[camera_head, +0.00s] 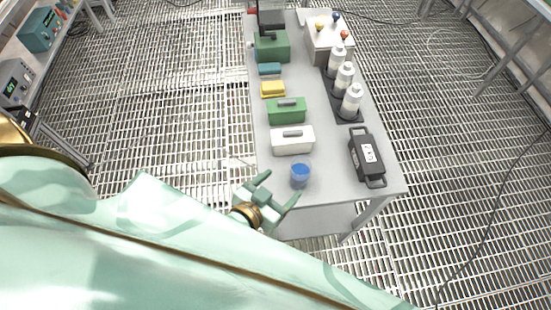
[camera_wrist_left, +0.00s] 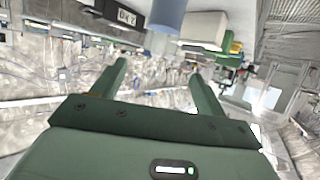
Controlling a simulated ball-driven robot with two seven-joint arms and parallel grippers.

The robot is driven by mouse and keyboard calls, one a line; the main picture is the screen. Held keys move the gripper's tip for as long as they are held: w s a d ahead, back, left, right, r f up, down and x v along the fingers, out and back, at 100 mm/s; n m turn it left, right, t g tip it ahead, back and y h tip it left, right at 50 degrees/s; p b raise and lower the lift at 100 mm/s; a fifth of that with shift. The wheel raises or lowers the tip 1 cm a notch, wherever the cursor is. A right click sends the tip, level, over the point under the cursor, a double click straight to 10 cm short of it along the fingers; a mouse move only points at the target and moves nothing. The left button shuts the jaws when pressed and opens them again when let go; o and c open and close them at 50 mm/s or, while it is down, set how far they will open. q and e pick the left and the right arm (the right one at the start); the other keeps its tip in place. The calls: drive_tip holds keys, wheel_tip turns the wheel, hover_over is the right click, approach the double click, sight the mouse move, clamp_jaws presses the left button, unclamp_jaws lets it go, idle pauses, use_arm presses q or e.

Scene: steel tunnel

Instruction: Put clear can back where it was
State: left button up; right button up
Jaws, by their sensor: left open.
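The clear can, a short see-through cup-like cylinder that looks blue (camera_head: 300,176), stands upright near the front left edge of the grey table (camera_head: 340,181). It also shows at the top of the left wrist view as a blue cylinder (camera_wrist_left: 168,14), cut off by the frame edge. My left gripper (camera_head: 281,185) is open and empty just left of the can, by the table's left edge. In the left wrist view its fingers (camera_wrist_left: 160,70) stand apart with nothing between them, and the can appears beyond them. My right gripper is not in view.
A white box (camera_head: 292,146) and a green box (camera_head: 287,115) with handles stand behind the can. A black case (camera_head: 367,158) is to the right. White bottles (camera_head: 344,76) stand in a dark rack farther back. Bare tabletop lies between can and case.

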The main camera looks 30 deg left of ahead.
use_arm(q)
drive_tip(key=s+a+f+g, duration=0.1)
drive_tip(key=s+f+g, duration=0.1)
drive_tip(key=s+f, duration=0.35)
drive_tip(key=s+a+f+m+g+y, duration=0.1)
drive_tip(key=s+a+f+g, duration=0.1)
drive_tip(key=f, duration=0.7)
drive_tip(key=s+a+f+g, duration=0.1)
drive_tip(key=s+f+g, duration=0.15)
drive_tip(key=f, duration=0.55)
drive_tip(key=s+a+f+g+b, duration=0.1)
drive_tip(key=s+a+f+g, duration=0.1)
drive_tip(key=s+a+f, duration=0.2)
drive_tip(key=s+a+f+g+y+b, duration=0.1)
drive_tip(key=s+a+f+g+b, duration=0.1)
drive_tip(key=s+f, duration=0.9)
drive_tip(key=shift+s+a+m+g+y, duration=0.3)
drive_tip(key=shift+s+a+g, duration=0.6)
drive_tip(key=shift+s, duration=0.7)
